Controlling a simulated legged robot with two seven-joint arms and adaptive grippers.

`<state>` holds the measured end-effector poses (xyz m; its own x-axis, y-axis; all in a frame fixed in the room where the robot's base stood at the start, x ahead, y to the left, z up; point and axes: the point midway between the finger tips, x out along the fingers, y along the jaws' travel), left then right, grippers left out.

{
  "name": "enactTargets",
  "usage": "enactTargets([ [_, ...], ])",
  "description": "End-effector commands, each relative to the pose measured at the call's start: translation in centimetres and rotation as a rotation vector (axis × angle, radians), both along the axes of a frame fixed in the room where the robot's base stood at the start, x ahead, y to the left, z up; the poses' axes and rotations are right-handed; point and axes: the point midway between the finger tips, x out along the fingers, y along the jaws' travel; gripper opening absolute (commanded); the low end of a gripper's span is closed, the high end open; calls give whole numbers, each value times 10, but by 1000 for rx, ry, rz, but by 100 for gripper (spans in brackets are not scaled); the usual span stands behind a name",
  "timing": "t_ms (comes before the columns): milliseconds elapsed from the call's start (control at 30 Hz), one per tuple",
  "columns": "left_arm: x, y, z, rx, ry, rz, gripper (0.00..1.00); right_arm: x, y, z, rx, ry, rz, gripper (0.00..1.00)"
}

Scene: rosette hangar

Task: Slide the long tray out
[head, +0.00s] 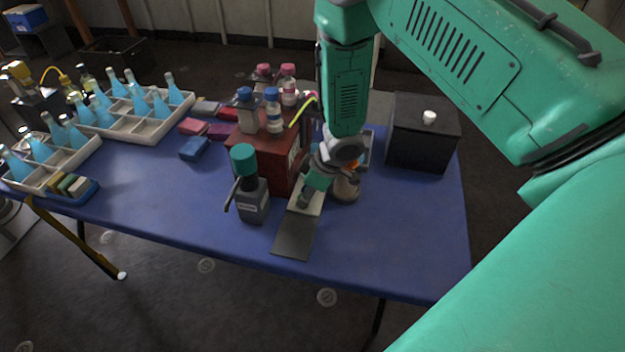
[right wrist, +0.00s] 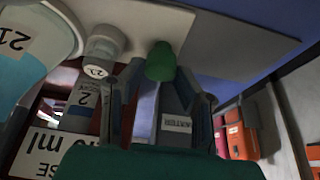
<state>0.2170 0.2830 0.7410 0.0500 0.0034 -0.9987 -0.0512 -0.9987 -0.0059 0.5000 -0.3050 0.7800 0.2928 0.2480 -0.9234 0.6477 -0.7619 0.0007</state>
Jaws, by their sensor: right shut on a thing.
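The long tray (head: 314,206) looks like a narrow pale strip beside the red box (head: 262,153), with a flat dark grey plate (head: 294,241) at its near end. A pale flat surface (right wrist: 145,25) also shows in the right wrist view. My right gripper (head: 304,199) points down at the strip and is shut at it; its fingers hide the exact contact. In the right wrist view, a dark green rounded piece (right wrist: 160,62) and a grey labelled piece (right wrist: 177,122) show between its fingers. My left gripper is not in view.
A grey bottle with a teal cap (head: 243,160) stands close left of the strip. Several capped bottles (head: 273,110) stand on the red box. A black box (head: 423,132) is at the right. The blue table (head: 390,245) is clear at the front right.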

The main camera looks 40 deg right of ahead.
Motion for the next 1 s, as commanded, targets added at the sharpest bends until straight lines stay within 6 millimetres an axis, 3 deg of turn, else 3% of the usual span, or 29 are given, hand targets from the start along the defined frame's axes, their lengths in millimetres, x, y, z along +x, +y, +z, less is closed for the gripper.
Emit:
enactTargets([
  [1000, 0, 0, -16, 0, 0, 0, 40, -32, 42, 0, 4, -3, 5, 9],
])
